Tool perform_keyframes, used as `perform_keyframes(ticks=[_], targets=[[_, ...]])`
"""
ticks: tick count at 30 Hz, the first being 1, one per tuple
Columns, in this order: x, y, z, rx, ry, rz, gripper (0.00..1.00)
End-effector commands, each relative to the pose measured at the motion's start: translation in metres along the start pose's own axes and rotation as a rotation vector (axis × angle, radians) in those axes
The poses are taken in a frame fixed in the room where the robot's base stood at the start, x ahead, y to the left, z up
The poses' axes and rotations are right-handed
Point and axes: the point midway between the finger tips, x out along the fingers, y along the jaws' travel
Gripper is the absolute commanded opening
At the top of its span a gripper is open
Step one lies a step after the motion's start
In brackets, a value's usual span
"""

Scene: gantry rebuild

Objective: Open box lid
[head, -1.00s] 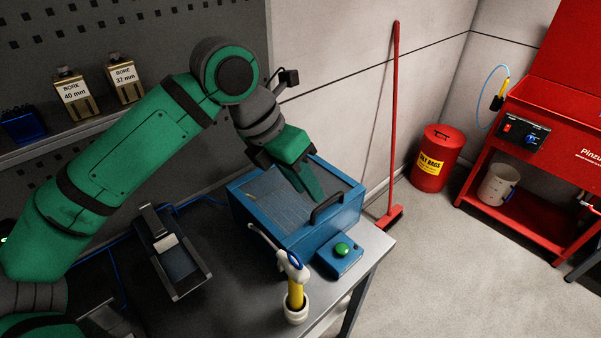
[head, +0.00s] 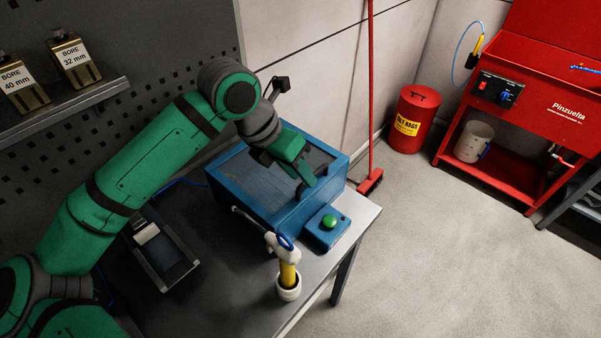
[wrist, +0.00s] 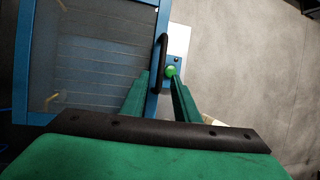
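The blue box (head: 262,200) sits on the bench with its lid down. The lid has a blue frame and a dark see-through panel (wrist: 105,50). A black bar handle (wrist: 161,62) is at the lid's front edge; in the head view my fingers partly cover it. My gripper (head: 307,182) is over that edge, pointing down at the handle. In the wrist view my gripper (wrist: 159,76) has its two green fingers apart, with the handle lying between them in the picture. A gap shows on both sides of the handle. Exact finger depth cannot be told.
A blue button box with a green button (head: 329,222) stands right in front of the box. A dark tray (head: 165,250) lies left. A red broom (head: 371,100) leans behind the bench.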

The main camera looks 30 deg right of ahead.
Motion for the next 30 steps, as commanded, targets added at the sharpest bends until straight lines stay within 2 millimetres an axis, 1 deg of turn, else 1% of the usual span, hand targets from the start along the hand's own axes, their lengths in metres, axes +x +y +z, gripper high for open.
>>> perform_keyframes(ticks=[4,12,13,16,17,26,30], targets=[[0.008,0.000,0.000,-0.001,0.000,0.001,0.28],[0.009,0.000,0.000,-0.001,0.000,0.001,0.28],[0.009,0.000,0.000,-0.001,0.000,0.001,0.26],[0.009,0.000,0.000,-0.001,0.000,0.001,0.02],[0.009,0.000,0.000,-0.001,0.000,0.001,0.00],[0.007,0.000,0.002,-0.003,0.000,-0.011,0.00],[-0.002,-0.001,0.009,-0.012,0.000,-0.048,0.00]])
